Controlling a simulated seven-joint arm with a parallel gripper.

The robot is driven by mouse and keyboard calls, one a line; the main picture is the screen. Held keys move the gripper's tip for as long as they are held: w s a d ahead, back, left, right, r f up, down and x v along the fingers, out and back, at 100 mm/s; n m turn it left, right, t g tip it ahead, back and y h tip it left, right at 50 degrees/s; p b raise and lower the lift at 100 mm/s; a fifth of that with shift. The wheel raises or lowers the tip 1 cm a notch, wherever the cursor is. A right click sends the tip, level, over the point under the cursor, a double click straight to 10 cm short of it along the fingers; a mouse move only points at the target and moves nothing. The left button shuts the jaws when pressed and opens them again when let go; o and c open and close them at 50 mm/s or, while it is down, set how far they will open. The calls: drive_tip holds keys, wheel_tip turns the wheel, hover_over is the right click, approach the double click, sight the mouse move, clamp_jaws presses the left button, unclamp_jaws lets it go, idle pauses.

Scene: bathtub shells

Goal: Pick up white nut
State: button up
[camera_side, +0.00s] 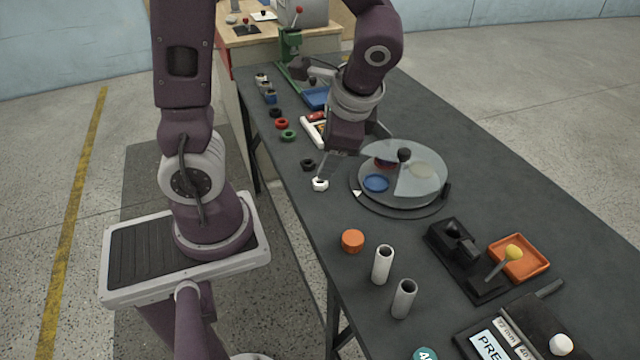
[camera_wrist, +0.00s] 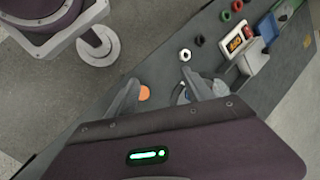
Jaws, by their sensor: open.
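The white nut (camera_side: 320,184) lies flat on the dark table near its left edge, in front of a black nut. It also shows in the wrist view (camera_wrist: 185,55), just beyond the tip of the right finger. My gripper (camera_side: 350,158) is above the table beside the round clear-covered dish, fingers pointing down. One finger's tip appears close to the white nut in the side view. In the wrist view the fingers of my gripper (camera_wrist: 158,80) are spread wide, with nothing held between them.
A black nut (camera_side: 308,164), a green nut (camera_side: 288,135) and a red nut (camera_side: 281,123) line the table's left edge. The clear-covered dish (camera_side: 425,185) is right of the white nut. An orange cap (camera_side: 352,241) and two upright tubes (camera_side: 383,264) stand nearer the camera.

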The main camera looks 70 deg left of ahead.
drive_tip(key=w+a+f+m+g+y, duration=0.1)
drive_tip(key=w+a+f+m+y, duration=0.1)
drive_tip(key=a+f+m+y, duration=0.3)
drive_tip(key=w+a+f+m+y, duration=0.1)
drive_tip(key=w+f+m, duration=0.1)
drive_tip(key=f, duration=0.5)
drive_tip(key=m+t+y, duration=0.2)
drive_tip(key=m+y, duration=0.1)
drive_tip(key=m, duration=0.3)
approach(321, 183)
drive_tip(key=shift+x, duration=1.15)
drive_tip(key=x, duration=0.7)
drive_tip(key=shift+r, duration=0.1)
clamp_jaws()
